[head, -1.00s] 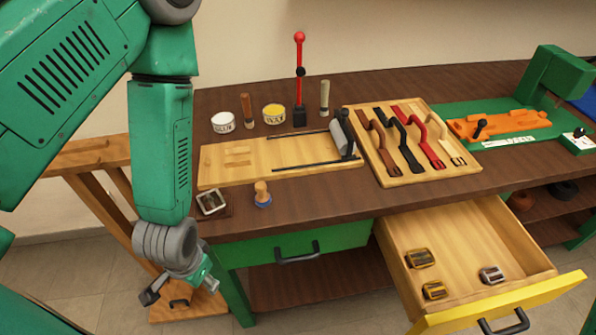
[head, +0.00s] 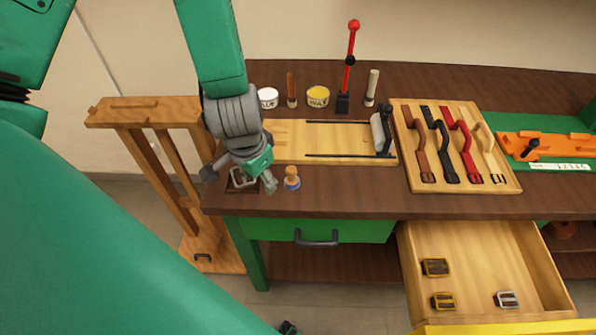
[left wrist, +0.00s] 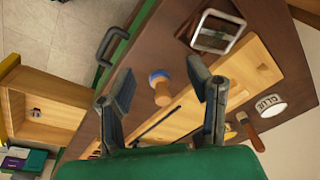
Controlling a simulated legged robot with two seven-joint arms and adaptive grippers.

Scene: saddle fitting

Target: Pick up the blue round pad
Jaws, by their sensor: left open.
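The blue round pad (head: 291,184) with a wooden knob (head: 291,171) on top stands upright on the dark bench top near its front edge. My left gripper (head: 239,178) is open and empty, just left of the pad in the head view, over the small square tray. In the left wrist view the pad (left wrist: 160,76) and its knob show between the two spread fingers (left wrist: 160,70), apart from both. My right gripper is not in view.
The small dark tray with a metal frame (head: 241,180) lies beside the pad. Behind is a wooden board (head: 340,142); further right is a strap tray (head: 455,187). The drawer (head: 480,250) with several buckles stands open at right. Tins (head: 318,97) stand at the back.

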